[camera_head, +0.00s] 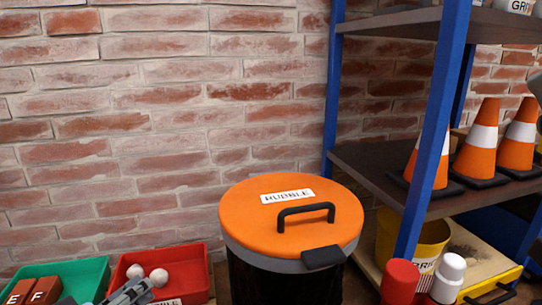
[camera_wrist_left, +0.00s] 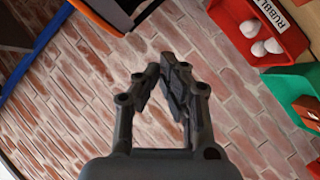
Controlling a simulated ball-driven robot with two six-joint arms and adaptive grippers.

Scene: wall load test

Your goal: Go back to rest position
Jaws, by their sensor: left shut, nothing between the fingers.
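My left gripper (camera_head: 130,292) shows at the bottom left of the head view, in front of the red bin (camera_head: 192,262). In the left wrist view its two dark fingers (camera_wrist_left: 166,70) are shut with nothing held between them, and brick fills the view behind them. The rest of the left arm is mostly out of the picture in the head view. My right gripper is in neither view.
A black bin with an orange lid (camera_head: 250,225) stands against the brick wall. A green bin (camera_head: 93,270) holds red bricks. The red bin holds pale balls. On the right, a blue-post shelf (camera_head: 435,130) carries traffic cones (camera_head: 478,150). Red (camera_head: 400,280) and white (camera_head: 449,275) containers stand below.

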